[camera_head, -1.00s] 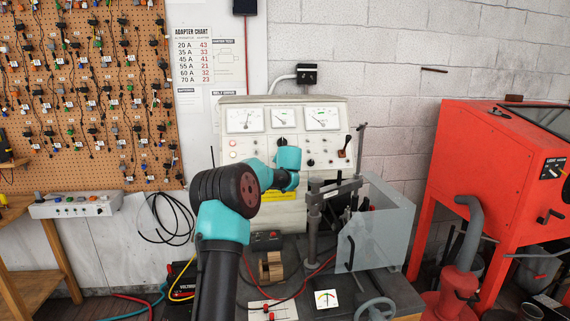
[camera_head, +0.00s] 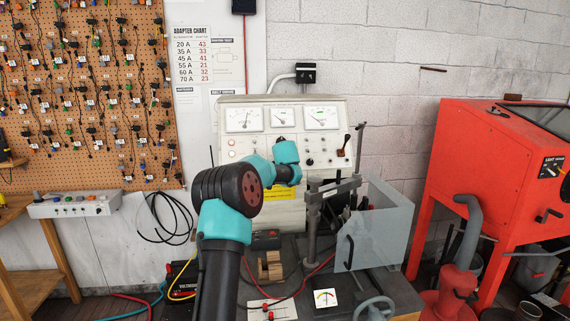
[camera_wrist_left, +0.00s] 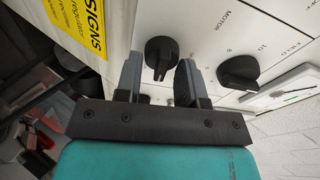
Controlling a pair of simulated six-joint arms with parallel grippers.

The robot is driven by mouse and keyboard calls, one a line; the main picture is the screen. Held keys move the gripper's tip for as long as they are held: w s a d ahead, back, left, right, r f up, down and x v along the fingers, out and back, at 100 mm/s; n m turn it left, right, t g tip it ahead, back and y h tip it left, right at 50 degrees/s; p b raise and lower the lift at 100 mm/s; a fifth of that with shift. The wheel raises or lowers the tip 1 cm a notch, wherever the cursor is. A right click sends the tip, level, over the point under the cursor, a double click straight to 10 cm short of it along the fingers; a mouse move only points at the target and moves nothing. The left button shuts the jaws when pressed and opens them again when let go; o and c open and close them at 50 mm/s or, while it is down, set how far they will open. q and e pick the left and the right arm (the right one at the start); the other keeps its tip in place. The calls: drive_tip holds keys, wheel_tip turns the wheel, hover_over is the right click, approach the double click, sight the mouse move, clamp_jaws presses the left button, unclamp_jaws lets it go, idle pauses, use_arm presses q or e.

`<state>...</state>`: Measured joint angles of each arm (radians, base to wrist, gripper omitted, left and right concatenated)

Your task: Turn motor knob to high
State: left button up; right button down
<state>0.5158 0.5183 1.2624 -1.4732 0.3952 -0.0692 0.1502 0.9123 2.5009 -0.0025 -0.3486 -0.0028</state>
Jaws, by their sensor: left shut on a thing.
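In the left wrist view my left gripper (camera_wrist_left: 159,72) has its two grey fingers on either side of a black pointer knob (camera_wrist_left: 160,52) and is shut on it. The word MOTOR is printed on the pale panel to the right of this knob. A second black knob (camera_wrist_left: 239,72) sits further right, close to the number 10 and the word FIELD. In the head view my left arm reaches to the front of the white test bench panel (camera_head: 237,160). Its fingers are hidden there behind the teal wrist. My right gripper is not in view.
The panel carries three meters, including a left one (camera_head: 244,119), and a lever (camera_head: 344,145). A metal clamp stand (camera_head: 314,215) and a grey guard box (camera_head: 385,230) stand right of my arm. A red cabinet (camera_head: 480,190) is further right.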

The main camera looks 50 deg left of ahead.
use_arm(q)
drive_tip(key=m, duration=0.5)
drive_tip(key=shift+f, duration=0.1)
idle(0.4)
drive_tip(key=o, duration=0.9)
drive_tip(key=shift+s+d, duration=0.1)
drive_tip(key=v, duration=1.1)
drive_tip(key=r+v, duration=0.1)
drive_tip(key=v, duration=0.5)
